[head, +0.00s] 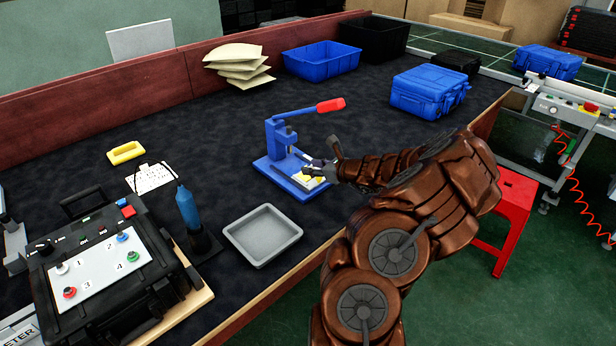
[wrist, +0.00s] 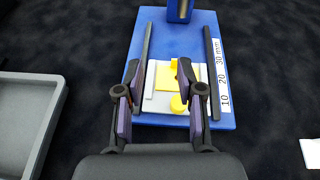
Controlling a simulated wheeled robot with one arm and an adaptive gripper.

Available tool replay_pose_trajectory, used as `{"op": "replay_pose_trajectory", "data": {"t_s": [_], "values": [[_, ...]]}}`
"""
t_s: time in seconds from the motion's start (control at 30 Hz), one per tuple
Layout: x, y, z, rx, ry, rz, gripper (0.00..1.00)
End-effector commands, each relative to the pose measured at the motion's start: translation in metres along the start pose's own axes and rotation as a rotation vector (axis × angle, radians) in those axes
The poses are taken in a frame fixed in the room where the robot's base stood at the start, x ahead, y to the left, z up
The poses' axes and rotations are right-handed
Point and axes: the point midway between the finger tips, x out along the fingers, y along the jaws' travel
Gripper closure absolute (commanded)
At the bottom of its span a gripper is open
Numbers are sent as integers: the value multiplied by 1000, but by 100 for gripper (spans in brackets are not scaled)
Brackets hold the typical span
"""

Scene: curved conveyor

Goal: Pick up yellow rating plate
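The yellow rating plate (wrist: 170,78) lies flat on a pale fixture (wrist: 158,104) on the base of the blue press (wrist: 222,112). A small yellow knob (wrist: 179,103) shows just in front of the plate. In the head view the blue press (head: 280,146) stands on the dark table, with its red-tipped lever out to the right. My gripper (wrist: 158,82) is open, its two fingers apart on either side of the fixture. No object is held between them. In the head view my gripper (head: 318,170) is at the press base and partly hides the plate.
A grey tray (head: 264,236) sits left of my arm near the table edge. Blue case (head: 430,92) and blue bin (head: 322,61) stand behind.

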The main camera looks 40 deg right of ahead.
Motion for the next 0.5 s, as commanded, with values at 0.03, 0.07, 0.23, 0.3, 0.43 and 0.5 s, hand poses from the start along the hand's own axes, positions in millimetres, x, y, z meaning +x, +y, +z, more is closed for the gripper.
{"op": "replay_pose_trajectory", "data": {"t_s": [0.03, 0.07, 0.23, 0.3, 0.43, 0.5], "values": [[-4, -11, -12, 36, 5, -27, 62], [-6, -16, -16, 50, 7, -39, 62], [-5, -27, -25, 84, 12, -66, 62], [0, -27, -25, 83, 13, -65, 62], [11, -27, -26, 83, 14, -64, 62], [15, -27, -26, 82, 14, -64, 62]]}}
